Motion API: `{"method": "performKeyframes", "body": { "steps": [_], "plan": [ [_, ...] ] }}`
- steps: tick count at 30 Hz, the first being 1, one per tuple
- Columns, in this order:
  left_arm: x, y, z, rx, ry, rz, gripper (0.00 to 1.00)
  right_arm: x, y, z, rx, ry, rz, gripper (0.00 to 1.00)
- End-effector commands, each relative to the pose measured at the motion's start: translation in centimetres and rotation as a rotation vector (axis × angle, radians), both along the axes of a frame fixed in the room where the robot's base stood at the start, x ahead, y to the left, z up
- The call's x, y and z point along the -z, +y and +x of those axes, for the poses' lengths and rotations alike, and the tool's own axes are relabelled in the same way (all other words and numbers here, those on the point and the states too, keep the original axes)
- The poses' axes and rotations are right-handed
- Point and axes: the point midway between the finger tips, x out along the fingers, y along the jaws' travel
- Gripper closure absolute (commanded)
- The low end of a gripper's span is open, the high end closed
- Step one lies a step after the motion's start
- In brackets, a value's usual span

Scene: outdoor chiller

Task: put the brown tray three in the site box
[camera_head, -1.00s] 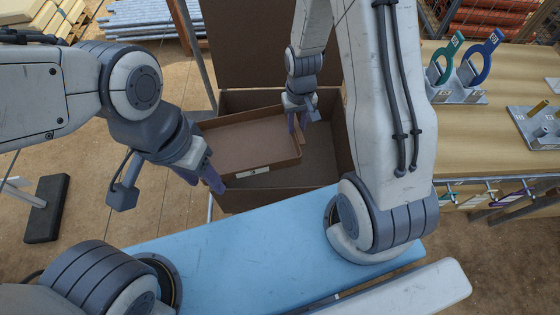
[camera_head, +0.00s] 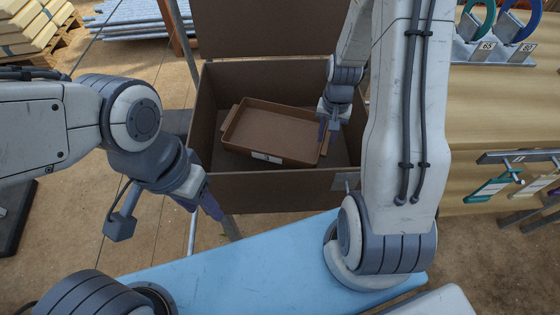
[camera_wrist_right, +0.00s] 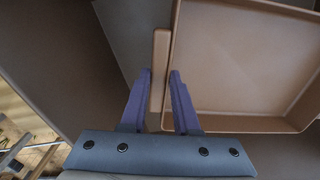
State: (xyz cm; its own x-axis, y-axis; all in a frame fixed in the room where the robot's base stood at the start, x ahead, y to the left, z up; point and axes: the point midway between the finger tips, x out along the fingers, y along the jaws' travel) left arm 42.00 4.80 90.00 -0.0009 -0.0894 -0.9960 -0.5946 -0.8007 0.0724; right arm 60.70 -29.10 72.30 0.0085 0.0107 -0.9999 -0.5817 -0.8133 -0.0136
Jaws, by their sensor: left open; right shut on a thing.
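The brown tray (camera_head: 275,130) has a tab handle on each side and a small white label on its front. In the head view it lies within the walls of the open brown site box (camera_head: 262,190), slightly askew. I cannot tell whether it touches the floor. My right gripper (camera_head: 327,128) is shut on the tray's right handle. The right wrist view shows the handle (camera_wrist_right: 160,60) between the purple fingers (camera_wrist_right: 161,74). My left gripper (camera_head: 212,208) is open and empty, outside the box by its front left corner.
The box lid (camera_head: 265,30) stands open at the back. A blue padded surface (camera_head: 265,265) lies in front of the box. A wooden table (camera_head: 490,110) with ring stands and hanging tags is at the right. Stacked planks (camera_head: 35,28) lie at the back left.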

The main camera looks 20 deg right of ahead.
Motion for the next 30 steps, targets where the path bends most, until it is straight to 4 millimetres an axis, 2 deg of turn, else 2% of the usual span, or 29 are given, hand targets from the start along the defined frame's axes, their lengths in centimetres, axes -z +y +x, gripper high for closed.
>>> {"method": "performKeyframes", "body": {
  "steps": [1,4,8,15,22,27,30],
  "plan": [
    [1.5,0.0,0.0,0.000,0.000,0.000,0.50,1.4,-0.3,0.0,0.017,-0.003,-0.001,1.00],
    [2.3,0.0,0.0,0.000,0.000,0.000,0.50,2.0,-0.7,-0.1,0.039,-0.002,0.001,1.00],
    [2.8,0.0,0.0,0.000,0.000,0.000,0.50,3.0,-0.9,-0.2,0.053,-0.001,0.002,1.00],
    [3.6,0.0,0.0,0.000,-0.001,-0.001,0.50,7.3,-0.9,-0.3,0.053,0.002,0.003,1.00],
    [3.9,0.0,0.0,0.000,0.000,0.000,0.50,9.1,-0.9,-0.2,0.053,0.000,0.001,1.00],
    [4.6,0.0,0.0,0.000,0.000,0.000,0.50,11.6,-0.9,-0.2,0.052,0.002,0.003,1.00],
    [4.7,0.0,0.0,0.000,0.000,0.000,0.50,12.3,-0.9,-0.2,0.052,-0.001,0.001,1.00]
  ]
}}
